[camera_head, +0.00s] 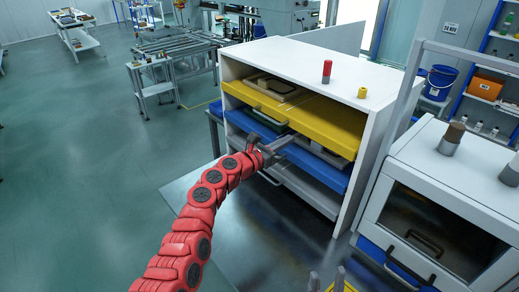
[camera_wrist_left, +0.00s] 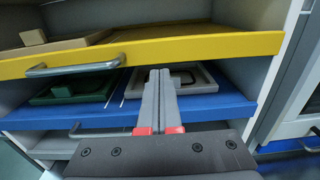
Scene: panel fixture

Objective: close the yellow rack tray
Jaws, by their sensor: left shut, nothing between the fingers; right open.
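The yellow rack tray (camera_head: 315,122) is the upper tray in the white rack, and its front stands slightly out at the rack opening. It holds a light box at its left. In the left wrist view its yellow front (camera_wrist_left: 200,46) spans the picture, with a grey bar handle (camera_wrist_left: 75,68) left of centre. My left gripper (camera_head: 285,140) is shut and empty, just below the yellow front and before the blue tray. Its closed fingers (camera_wrist_left: 160,78) point at the rack, right of the handle. My right gripper (camera_head: 328,283) is open at the bottom edge, mostly cut off.
A blue tray (camera_wrist_left: 215,105) with grey and green holders lies below the yellow one, and a grey tray (camera_head: 305,185) lies lower. A red-topped cylinder (camera_head: 326,72) and a small yellow part (camera_head: 362,93) stand on the rack top. A white cabinet (camera_head: 440,185) stands at right.

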